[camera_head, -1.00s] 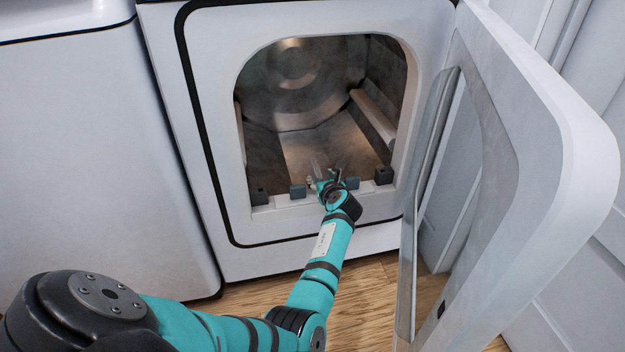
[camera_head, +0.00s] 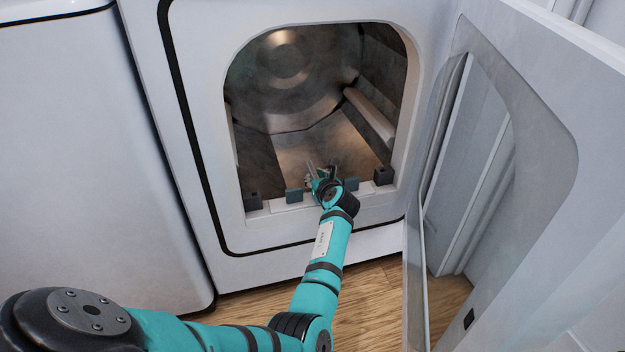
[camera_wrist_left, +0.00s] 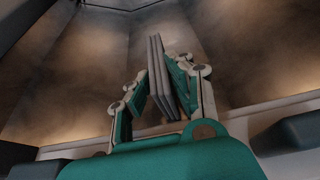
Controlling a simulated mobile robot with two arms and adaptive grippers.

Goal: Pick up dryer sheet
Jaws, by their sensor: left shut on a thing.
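My left gripper (camera_head: 322,172) reaches through the open dryer door, just inside the drum opening. In the left wrist view its fingers (camera_wrist_left: 160,90) are closed on a thin, flat grey piece (camera_wrist_left: 157,60), which stands upright between them. This appears to be the dryer sheet, though its outline is partly hidden by the fingers. In the head view it is too small to make out clearly at the gripper. My right gripper is not in view.
The metal drum (camera_head: 290,80) has a rear disc and a raised baffle (camera_head: 368,117) at right. Dark blocks (camera_head: 384,176) line the lower lip. The open door (camera_head: 560,150) stands at right, and a white machine (camera_head: 80,160) is at left.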

